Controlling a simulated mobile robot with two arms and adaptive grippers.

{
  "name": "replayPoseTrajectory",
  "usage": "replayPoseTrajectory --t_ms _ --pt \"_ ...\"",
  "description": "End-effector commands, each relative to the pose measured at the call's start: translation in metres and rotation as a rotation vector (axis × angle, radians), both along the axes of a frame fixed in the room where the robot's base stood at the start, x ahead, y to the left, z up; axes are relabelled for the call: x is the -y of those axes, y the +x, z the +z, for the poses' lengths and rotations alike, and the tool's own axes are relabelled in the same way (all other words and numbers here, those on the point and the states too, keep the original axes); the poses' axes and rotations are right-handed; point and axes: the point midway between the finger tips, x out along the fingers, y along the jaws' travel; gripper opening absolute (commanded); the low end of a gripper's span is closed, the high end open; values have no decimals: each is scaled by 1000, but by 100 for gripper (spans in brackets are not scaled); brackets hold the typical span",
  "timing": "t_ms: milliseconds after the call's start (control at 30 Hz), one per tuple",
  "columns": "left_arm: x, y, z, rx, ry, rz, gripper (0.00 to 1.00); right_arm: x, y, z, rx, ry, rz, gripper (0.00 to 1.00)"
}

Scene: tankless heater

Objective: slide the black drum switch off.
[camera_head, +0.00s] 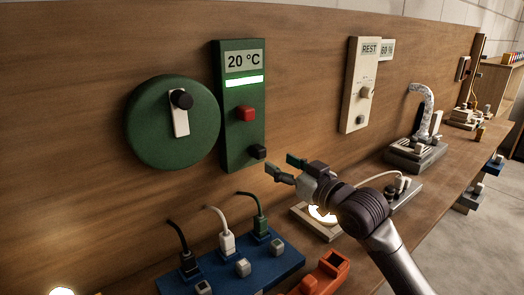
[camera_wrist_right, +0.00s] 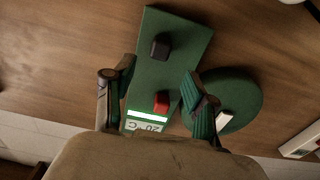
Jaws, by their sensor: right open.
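A green panel (camera_head: 243,140) on the wooden wall carries a 20 °C display, a lit bar, a red knob (camera_head: 246,113) and a black knob (camera_head: 257,152) at its lower right. Left of it is a green round disc (camera_head: 143,122) with a white plate (camera_head: 181,124) and a black knob (camera_head: 181,99). Which black part is the drum switch I cannot tell. My right gripper (camera_head: 281,165) is open and empty, just right of the panel's lower end. In the right wrist view the panel's black knob (camera_wrist_right: 160,47) shows beyond the gap between the fingers (camera_wrist_right: 160,76). My left gripper is out of view.
Below stands a blue power strip (camera_head: 217,270) with several plugs. An orange object (camera_head: 325,273) and a lit lamp base (camera_head: 320,215) are near my right arm. A cream panel (camera_head: 354,112) reading REST hangs to the right. Wall between the panels is bare.

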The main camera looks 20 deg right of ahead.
Motion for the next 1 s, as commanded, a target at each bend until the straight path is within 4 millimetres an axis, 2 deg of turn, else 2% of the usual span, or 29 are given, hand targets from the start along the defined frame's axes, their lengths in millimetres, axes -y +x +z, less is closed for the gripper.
replayPoseTrajectory --t_ms 33,200,400,800,867,1000 --pt "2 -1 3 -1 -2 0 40 -4 11 3 1 4 0 56" --pt "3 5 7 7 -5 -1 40 -15 43 2 -1 2 0 56" --pt "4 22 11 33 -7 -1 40 -24 66 1 0 1 0 56" --pt "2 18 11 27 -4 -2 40 -27 73 -1 -2 -2 0 56" --pt "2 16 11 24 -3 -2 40 -27 73 -1 -2 -2 0 48" --pt "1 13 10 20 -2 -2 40 -27 73 -1 -2 -1 0 25"
